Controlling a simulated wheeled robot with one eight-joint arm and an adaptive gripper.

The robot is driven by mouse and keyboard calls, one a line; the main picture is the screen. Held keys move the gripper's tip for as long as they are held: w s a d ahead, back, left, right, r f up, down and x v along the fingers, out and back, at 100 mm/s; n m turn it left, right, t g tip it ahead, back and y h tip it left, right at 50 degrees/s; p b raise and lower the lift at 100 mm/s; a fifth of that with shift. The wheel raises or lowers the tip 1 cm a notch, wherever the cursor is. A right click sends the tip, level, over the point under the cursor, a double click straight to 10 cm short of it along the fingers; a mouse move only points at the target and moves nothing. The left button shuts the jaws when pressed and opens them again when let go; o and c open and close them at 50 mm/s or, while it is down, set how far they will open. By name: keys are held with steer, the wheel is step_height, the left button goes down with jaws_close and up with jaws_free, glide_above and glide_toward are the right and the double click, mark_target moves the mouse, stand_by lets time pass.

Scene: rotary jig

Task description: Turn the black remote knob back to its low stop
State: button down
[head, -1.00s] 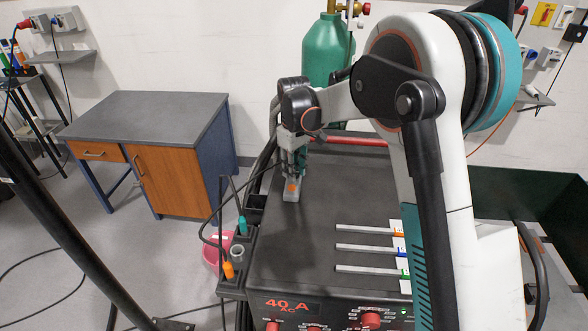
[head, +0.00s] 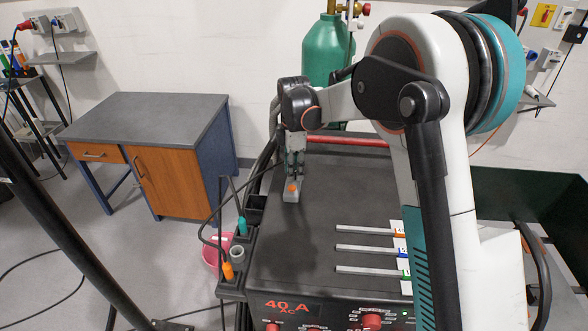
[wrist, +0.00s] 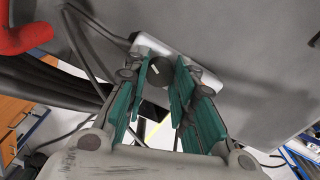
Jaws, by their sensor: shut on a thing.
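The remote is a small grey box (head: 291,196) with an orange spot on top, lying on the dark top of the welding machine near its left side. In the wrist view the remote's pale casing (wrist: 207,80) runs slantwise behind the fingers. The black knob (wrist: 160,71), round with a pale mark, sits between the teal fingers. My gripper (head: 294,175) points down over the far end of the remote and is shut on the knob; it also shows in the wrist view (wrist: 164,80). In the head view the fingers hide the knob.
Several grey rods (head: 365,247) with tags lie on the right of the machine top (head: 330,195). Holders with a teal and an orange-handled tool (head: 228,271) line its left edge. A cable runs to the remote. A green gas cylinder (head: 325,55) stands behind.

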steer(key=n, duration=0.5)
steer(key=shift+n, duration=0.4)
stand_by(0.3)
steer(key=c, duration=1.3)
jaws_free()
step_height(320, 180, up, 12)
